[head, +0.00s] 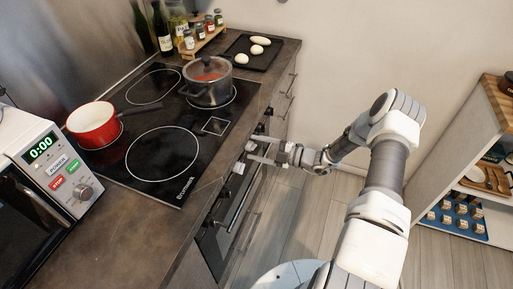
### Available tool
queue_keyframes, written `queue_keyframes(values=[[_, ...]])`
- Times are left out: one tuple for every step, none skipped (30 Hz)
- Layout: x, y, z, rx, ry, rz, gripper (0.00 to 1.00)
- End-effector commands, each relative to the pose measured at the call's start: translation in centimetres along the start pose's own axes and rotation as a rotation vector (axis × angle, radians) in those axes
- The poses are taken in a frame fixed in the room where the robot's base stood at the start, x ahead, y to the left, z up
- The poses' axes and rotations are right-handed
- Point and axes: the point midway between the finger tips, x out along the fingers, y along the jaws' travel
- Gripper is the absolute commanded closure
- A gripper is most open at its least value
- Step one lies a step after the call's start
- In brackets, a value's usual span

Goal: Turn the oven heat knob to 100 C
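The oven (217,240) is built into the counter front below the black cooktop, and its dark door with a long handle faces right. The knob markings and the heat setting are too small to read. My gripper (254,150) is at the oven's front panel, pointing left, with its two fingers apart. It is close to the panel; I cannot tell whether it touches a knob.
A lidded pot (208,84) and a red pan (94,126) stand on the cooktop (160,120). A microwave (50,175) is at the left. A shelf unit (450,150) stands at the right. The floor between counter and shelf is clear apart from my own body.

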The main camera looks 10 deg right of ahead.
Motion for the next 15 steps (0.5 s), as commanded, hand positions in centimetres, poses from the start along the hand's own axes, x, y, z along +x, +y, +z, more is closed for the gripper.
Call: queue_keyframes(values=[[0.0,0.0,0.0,-0.001,0.0,0.001,0.24],[0.0,0.0,0.0,-0.001,0.0,0.001,0.24],[0.0,0.1,0.0,-0.001,0.0,0.001,0.24],[0.0,0.1,0.0,-0.001,0.0,0.001,0.24],[-0.1,0.1,0.0,-0.001,-0.001,0.001,0.24],[-0.2,0.1,0.0,-0.001,-0.001,0.001,0.24],[-0.4,0.1,0.1,-0.001,-0.002,0.001,0.24],[-0.7,0.1,0.1,-0.001,-0.002,0.001,0.24],[-1.1,0.1,0.1,-0.001,-0.003,0.001,0.24],[-1.5,0.1,0.1,-0.001,-0.004,0.001,0.24],[-2.0,0.1,0.1,-0.001,-0.004,0.002,0.24],[-2.8,0.1,0.1,-0.001,-0.004,0.002,0.24],[-3.5,0.1,0.1,-0.001,-0.005,0.002,0.24],[-4.2,0.1,0.1,-0.002,-0.005,0.001,0.24],[-5.2,0.2,0.1,-0.002,-0.005,0.002,0.24]])
